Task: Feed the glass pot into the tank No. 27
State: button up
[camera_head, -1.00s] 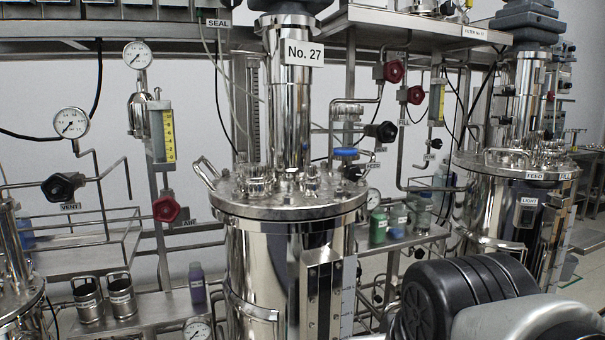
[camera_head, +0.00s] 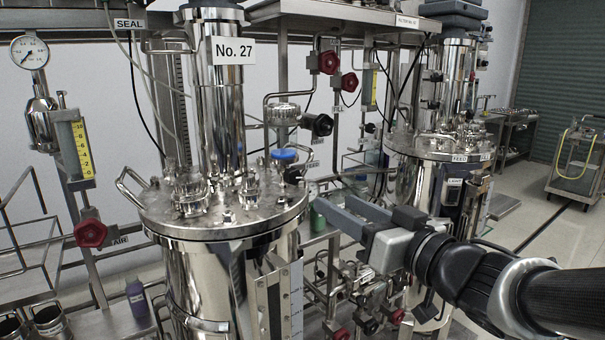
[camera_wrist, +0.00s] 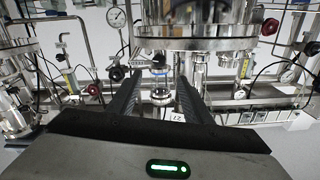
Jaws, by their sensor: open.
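The tank No. 27 (camera_head: 190,275) is a tall polished steel vessel with a flanged lid, left of centre in the head view. Its lid carries fittings, and a blue cap (camera_head: 284,155) shows at its right by a FEED label. Behind the blue cap is a clear glass vessel with a steel top (camera_head: 283,113); I cannot tell surely that it is the glass pot. My gripper (camera_head: 335,208) is open and empty, right of the tank lid, pointing left. In the wrist view, which looks upside down, the glass vessel (camera_wrist: 160,92) appears beyond and between my fingers (camera_wrist: 157,82).
A second steel tank (camera_head: 425,185) stands at right behind my arm. Red-handled valves (camera_head: 328,62) and pipes crowd the space behind. A purple bottle (camera_head: 137,297) and steel mugs (camera_head: 48,320) stand at lower left. Open floor with a yellow-hosed cart (camera_head: 575,175) lies far right.

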aim_at(296, 180)
jog(key=b+x, duration=0.1)
jog(key=x, duration=1.5)
jog(key=shift+w+a+b, duration=0.1)
jog(key=shift+w+b, duration=0.15)
jog(key=shift+b, duration=0.1)
jog(key=shift+c, duration=0.5)
jog(key=c, duration=1)
jog(key=shift+f+n+b, duration=0.1)
jog(key=shift+n+b, duration=0.25)
jog(key=shift+n, duration=0.05)
jog(key=shift+n+b, duration=0.7)
jog(key=shift+n, duration=0.2)
jog(key=shift+n+b, duration=0.95)
jog(key=shift+n, duration=0.75)
